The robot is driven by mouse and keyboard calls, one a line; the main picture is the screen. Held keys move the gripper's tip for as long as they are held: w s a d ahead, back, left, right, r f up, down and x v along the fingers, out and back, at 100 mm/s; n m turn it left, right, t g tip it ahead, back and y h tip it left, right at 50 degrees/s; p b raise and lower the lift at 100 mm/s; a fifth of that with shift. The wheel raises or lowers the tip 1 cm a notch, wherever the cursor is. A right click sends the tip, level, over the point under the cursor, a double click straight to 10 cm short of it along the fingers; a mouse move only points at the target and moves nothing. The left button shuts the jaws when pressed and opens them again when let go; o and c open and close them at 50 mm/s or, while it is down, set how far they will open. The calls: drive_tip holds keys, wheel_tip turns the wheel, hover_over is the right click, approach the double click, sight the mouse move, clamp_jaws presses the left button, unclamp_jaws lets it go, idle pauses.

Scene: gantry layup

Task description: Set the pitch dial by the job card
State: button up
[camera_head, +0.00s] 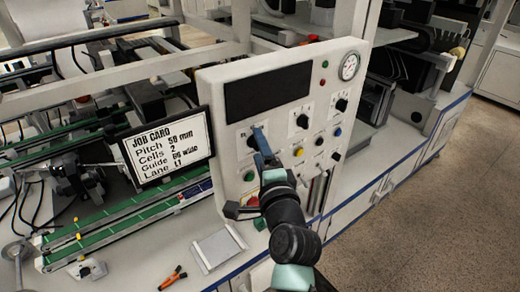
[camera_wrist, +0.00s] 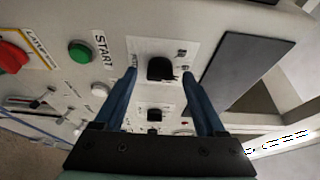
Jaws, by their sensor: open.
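The job card (camera_head: 168,146) stands left of the control panel (camera_head: 222,98). It reads Pitch, seemingly 50 mm, Cells 2, a blurred Guide line and Lane L1. My gripper (camera_head: 262,140) is at the panel's upper-left dial, which it largely hides in the head view. In the wrist view my gripper (camera_wrist: 160,76) is open, its blue fingers on either side of the black dial (camera_wrist: 160,68), with visible gaps. The dial's white plate carries small lettering, partly covered by the left finger and too small to read surely. The dial's setting cannot be read.
Two more black dials, a middle one (camera_head: 302,121) and a right one (camera_head: 341,105), sit beside it. A green START button (camera_wrist: 79,52) and a red knob (camera_wrist: 14,56) are nearby. A dark display (camera_head: 268,91) and a gauge (camera_head: 349,66) are above. Green conveyors (camera_head: 120,213) lie left.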

clamp_jaws()
drive_tip(key=shift+f+b, duration=0.15)
drive_tip(key=shift+b, duration=0.35)
drive_tip(key=n+b, duration=0.2)
drive_tip(key=b, duration=0.2)
drive_tip(key=f+n+t+y+b, duration=0.1)
drive_tip(key=b, duration=0.4)
drive_tip(key=shift+n, duration=0.4)
drive_tip(key=n+y+b, duration=0.1)
drive_tip(key=n+b, duration=0.2)
drive_tip(key=b, duration=0.3)
drive_tip(key=n+t+y+b, duration=0.1)
drive_tip(key=n+b, duration=0.2)
drive_tip(key=b, duration=0.3)
drive_tip(key=shift+w+d+r, duration=0.1)
drive_tip(key=shift+d+r, duration=0.05)
drive_tip(key=shift+r+b, duration=0.15)
drive_tip(key=shift+b, duration=0.2)
